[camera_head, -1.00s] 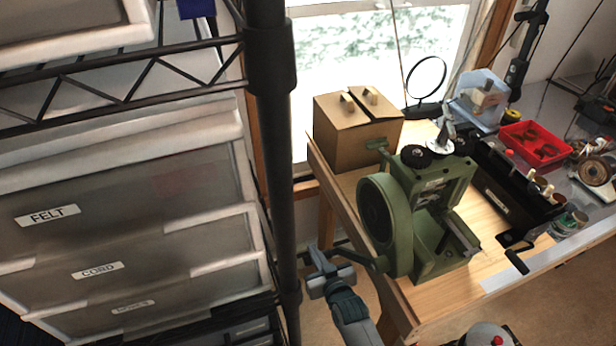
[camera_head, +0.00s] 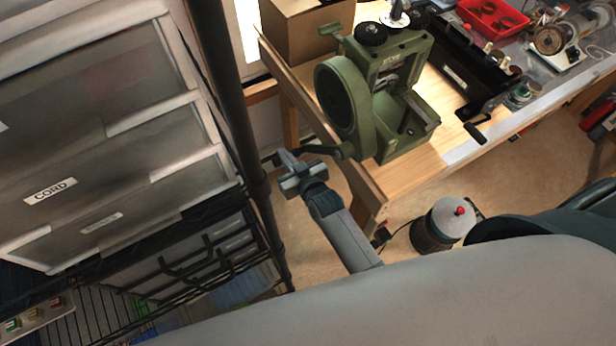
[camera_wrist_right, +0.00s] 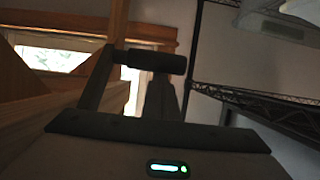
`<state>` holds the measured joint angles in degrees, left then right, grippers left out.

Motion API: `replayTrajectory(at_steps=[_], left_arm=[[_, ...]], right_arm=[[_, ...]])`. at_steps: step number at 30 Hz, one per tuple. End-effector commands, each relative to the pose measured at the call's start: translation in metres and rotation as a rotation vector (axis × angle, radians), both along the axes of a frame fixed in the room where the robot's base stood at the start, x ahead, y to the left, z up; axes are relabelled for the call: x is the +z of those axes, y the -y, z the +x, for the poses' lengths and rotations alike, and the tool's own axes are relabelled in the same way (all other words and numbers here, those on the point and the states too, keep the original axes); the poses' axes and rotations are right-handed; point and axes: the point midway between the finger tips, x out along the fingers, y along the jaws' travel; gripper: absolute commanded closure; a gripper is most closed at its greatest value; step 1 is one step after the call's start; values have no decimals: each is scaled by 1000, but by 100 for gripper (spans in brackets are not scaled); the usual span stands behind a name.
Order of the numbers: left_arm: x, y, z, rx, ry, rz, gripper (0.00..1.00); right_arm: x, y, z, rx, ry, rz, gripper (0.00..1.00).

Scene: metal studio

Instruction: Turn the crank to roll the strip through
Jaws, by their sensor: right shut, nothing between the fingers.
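The green rolling machine (camera_head: 385,95) stands on the wooden bench, with a large round wheel housing (camera_head: 345,95) on its left. Its dark crank (camera_head: 322,151) sticks out to the left, beyond the bench edge. In the right wrist view the crank arm (camera_wrist_right: 97,78) rises to a dark cylindrical handle (camera_wrist_right: 152,61) lying sideways. My right gripper (camera_head: 288,160) is shut and empty close to the crank's outer end; its fingertips also show just below the handle in the wrist view (camera_wrist_right: 162,98). I cannot tell whether they touch it. My left gripper is not in view. I cannot make out the strip.
A black shelf post (camera_head: 225,90) and labelled drawers (camera_head: 110,150) stand close on the left. A grey and red-topped canister (camera_head: 445,225) stands below the bench.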

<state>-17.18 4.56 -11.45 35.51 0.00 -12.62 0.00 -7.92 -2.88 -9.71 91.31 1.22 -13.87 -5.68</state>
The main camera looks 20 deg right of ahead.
Motion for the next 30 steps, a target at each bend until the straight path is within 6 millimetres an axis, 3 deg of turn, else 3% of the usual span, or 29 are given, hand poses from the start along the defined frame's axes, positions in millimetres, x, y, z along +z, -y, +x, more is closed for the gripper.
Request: replayTrajectory(at_steps=[21,30], left_arm=[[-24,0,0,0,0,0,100],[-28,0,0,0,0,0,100]], right_arm=[[43,22,-115,1,6,-1,100],[55,27,-142,0,8,1,100]])
